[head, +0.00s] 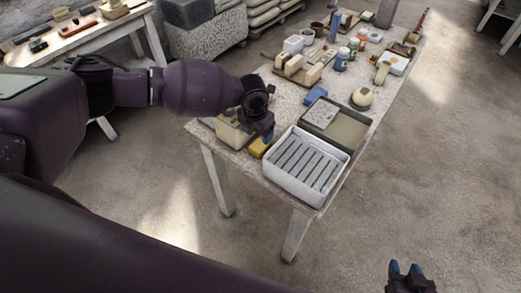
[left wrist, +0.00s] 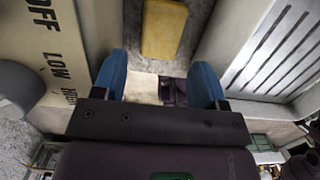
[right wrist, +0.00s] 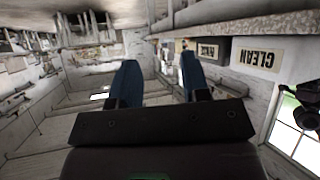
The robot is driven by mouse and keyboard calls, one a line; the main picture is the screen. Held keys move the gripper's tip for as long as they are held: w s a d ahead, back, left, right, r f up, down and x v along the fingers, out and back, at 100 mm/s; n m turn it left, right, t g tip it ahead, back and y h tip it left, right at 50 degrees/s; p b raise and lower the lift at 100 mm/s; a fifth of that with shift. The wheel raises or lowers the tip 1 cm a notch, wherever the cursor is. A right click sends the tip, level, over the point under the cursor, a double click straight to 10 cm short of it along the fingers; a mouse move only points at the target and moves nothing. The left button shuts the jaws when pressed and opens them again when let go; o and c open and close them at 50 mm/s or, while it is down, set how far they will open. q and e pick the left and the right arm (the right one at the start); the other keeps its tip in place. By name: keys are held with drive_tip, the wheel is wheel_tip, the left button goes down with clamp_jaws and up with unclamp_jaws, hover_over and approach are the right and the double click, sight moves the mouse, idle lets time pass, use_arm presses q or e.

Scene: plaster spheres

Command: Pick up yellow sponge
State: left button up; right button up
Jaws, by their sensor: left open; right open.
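The yellow sponge (head: 259,147) lies on the near end of the table, between a beige box and a white slatted tray. In the left wrist view the sponge (left wrist: 164,28) is at the top middle, on the grey tabletop. My left gripper (head: 268,136) is over that part of the table, close to the sponge and partly covering it in the head view. Its blue fingertips (left wrist: 165,80) are apart with nothing between them, and the sponge lies beyond them. My right gripper (head: 405,268) is off the table at the lower right, open and empty; its blue fingers (right wrist: 160,80) are spread.
The white slatted tray (head: 297,186) stands right of the sponge, and the beige box (head: 231,133) with lettering stands left. A shallow tray (head: 345,130), a blue object (head: 315,94), a round cream object (head: 362,97) and several jars lie farther back. The floor (head: 440,160) right of the table is clear.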

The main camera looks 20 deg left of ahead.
sight(260, 144)
use_arm(q)
drive_tip(key=shift+w+d+f+b, duration=0.15)
drive_tip(key=shift+f+b, duration=0.65)
drive_tip(key=shift+f, duration=0.5)
drive_tip(key=f+b, duration=0.2)
drive_tip(key=f, duration=0.1)
drive_tip(key=f+b, duration=0.1)
drive_tip(key=shift+w+d+f, duration=0.1)
drive_tip(key=shift+w+f, duration=0.25)
drive_tip(key=shift+f, duration=0.05)
drive_tip(key=shift+r, duration=0.1)
use_arm(e)
wheel_tip(260, 144, down, 7)
drive_tip(key=s, duration=0.1)
drive_tip(key=shift+g, duration=0.3)
use_arm(q)
drive_tip(key=shift+c, duration=0.5)
use_arm(e)
drive_tip(key=shift+r, duration=0.2)
use_arm(q)
drive_tip(key=c, duration=0.5)
drive_tip(key=shift+c, duration=0.4)
wheel_tip(260, 144, up, 20)
drive_tip(key=p, duration=0.1)
use_arm(e)
drive_tip(key=shift+w+a+r, duration=0.1)
drive_tip(key=shift+w+r, duration=0.25)
drive_tip(key=shift+r, duration=0.3)
drive_tip(key=shift+w+r, duration=0.3)
drive_tip(key=shift+r, duration=0.35)
